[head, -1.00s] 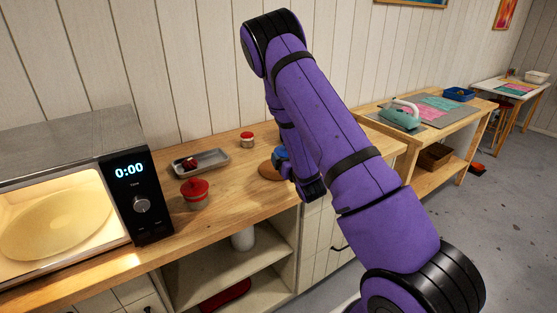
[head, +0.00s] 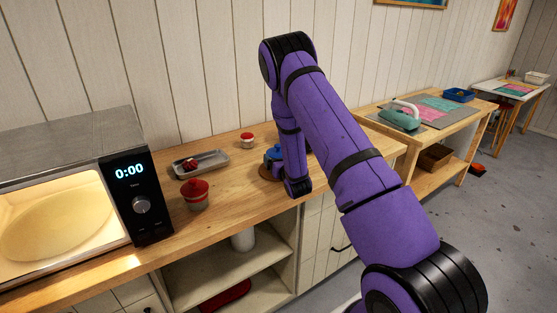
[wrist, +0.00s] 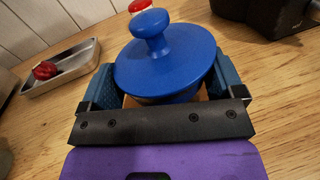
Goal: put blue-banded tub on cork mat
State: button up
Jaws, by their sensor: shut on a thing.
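The blue-lidded tub (head: 272,152) is at the right part of the wooden counter, partly hidden by my arm. In the wrist view its round blue lid and knob (wrist: 165,62) fill the space between my fingers; its band is hidden under the lid. My gripper (wrist: 160,90) is shut on this tub, one teal finger on each side. The cork mat (head: 264,172) is a brown disc whose left edge shows just below the tub in the head view. The tub appears over the mat; I cannot tell whether it touches it.
A red-lidded tub (head: 195,194) stands left of the mat. A metal tray (head: 214,163) with a small red thing lies behind it. A small red-topped jar (head: 247,141) stands near the wall. A microwave (head: 140,190) with its lit inside showing is at the left.

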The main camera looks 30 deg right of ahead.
jog(key=shift+f, duration=0.1)
jog(key=o, duration=0.7)
jog(key=shift+c, duration=0.2)
jog(key=shift+s, duration=0.1)
